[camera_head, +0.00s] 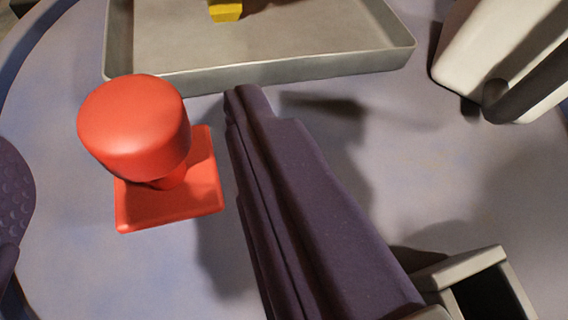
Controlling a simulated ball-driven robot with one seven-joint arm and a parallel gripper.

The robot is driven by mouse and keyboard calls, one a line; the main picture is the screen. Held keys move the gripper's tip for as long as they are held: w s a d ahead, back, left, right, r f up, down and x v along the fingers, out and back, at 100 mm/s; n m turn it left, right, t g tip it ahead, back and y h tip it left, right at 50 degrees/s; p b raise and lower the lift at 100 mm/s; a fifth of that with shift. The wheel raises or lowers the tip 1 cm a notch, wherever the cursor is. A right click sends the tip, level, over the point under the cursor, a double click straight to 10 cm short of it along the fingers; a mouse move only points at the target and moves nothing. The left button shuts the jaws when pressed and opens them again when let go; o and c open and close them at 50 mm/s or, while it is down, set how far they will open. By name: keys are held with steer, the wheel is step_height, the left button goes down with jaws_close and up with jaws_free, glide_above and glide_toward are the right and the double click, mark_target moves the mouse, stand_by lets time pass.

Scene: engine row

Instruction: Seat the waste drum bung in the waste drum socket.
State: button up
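A red piece (150,150) with a thick round knob on a short stem and a square base stands upright on the round table, left of centre. It may be the waste drum bung; no label shows. My gripper (243,97) is dark purple and reaches up from the lower right, its tip just right of the red piece and apart from it in the picture. The gripper is seen side-on, so its opening is unclear, and nothing shows held at its tip. A grey square-edged box with a dark opening (472,270) at the lower right may be the socket; the gripper partly covers it.
A grey shallow tray (290,73) lies at the top, with a yellow block (225,11) in it. A pale bulky object (500,50) stands at the upper right. A dimpled purple shape (14,195) is cut off at the left edge. The bluish-grey tabletop (430,180) is clear right of centre.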

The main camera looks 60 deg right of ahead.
mark_target(143, 108)
steer(key=b+x, duration=0.1)
steer(key=x, duration=0.2)
steer(key=f+b+x, duration=0.1)
steer(key=x, duration=0.2)
steer(key=shift+f, duration=0.3)
steer(key=shift+w+d, duration=0.15)
steer(key=shift+r, duration=0.1)
steer(key=c, duration=1.1)
steer(key=shift+r, duration=0.1)
